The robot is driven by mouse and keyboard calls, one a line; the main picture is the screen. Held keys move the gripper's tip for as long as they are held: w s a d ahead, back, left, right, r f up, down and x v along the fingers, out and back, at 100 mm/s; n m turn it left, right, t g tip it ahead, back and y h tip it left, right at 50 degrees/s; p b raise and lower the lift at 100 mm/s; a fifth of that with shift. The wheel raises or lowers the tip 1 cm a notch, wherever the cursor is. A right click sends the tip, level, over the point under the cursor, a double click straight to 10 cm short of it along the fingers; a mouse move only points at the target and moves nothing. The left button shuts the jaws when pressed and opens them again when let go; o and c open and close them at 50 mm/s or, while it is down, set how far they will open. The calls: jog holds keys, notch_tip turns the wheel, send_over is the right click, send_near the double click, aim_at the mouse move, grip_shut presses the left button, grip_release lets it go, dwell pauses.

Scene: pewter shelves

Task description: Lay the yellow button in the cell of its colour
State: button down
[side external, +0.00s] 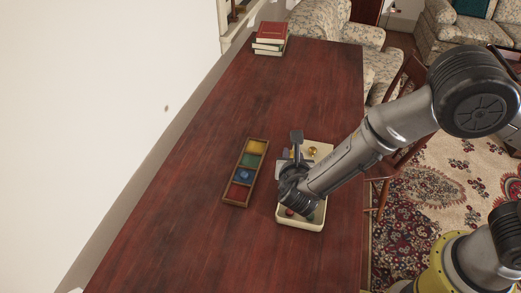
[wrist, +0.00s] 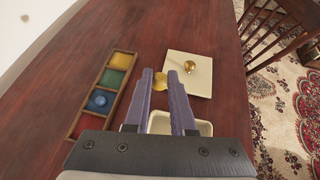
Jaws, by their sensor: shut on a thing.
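My gripper (wrist: 160,74) is shut on the yellow button (wrist: 160,82), which sits between the fingertips in the wrist view. In the side external view my gripper is above the cream tray, and the button cannot be made out there. A wooden box (side external: 224,201) with a row of coloured cells stands to the left. Its yellow cell (side external: 256,147) is at the far end and looks empty; it also shows in the wrist view (wrist: 123,60). The green cell (side external: 250,161) comes after it. A blue button (side external: 244,175) lies in the blue cell, and the red cell (side external: 237,192) is nearest.
A cream tray (side external: 300,224) under my gripper holds a red piece (side external: 290,212). Beyond it is a square cream plate (wrist: 203,88) with a shiny gold object (wrist: 190,66). Books (side external: 270,38) are stacked at the table's far end. The table left of the box is clear.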

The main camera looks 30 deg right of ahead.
jog(key=w+d+r, duration=0.1)
jog(key=w+d, duration=0.2)
jog(key=w, duration=0.1)
send_over(256, 151)
jog(key=s, duration=0.1)
jog(key=shift+n, duration=0.3)
notch_tip(256, 151, down, 8)
jog(key=shift+s+d+f, duration=0.1)
jog(key=shift+d+f, duration=0.05)
jog(key=shift+w+f, duration=0.55)
jog(key=shift+f, duration=0.15)
jog(key=shift+w+a+f, duration=0.1)
jog(key=shift+a+f, duration=0.1)
jog(key=shift+f, duration=1.35)
jog(key=shift+f, duration=0.15)
jog(key=c, duration=1)
grip_release()
jog(key=shift+c, duration=0.2)
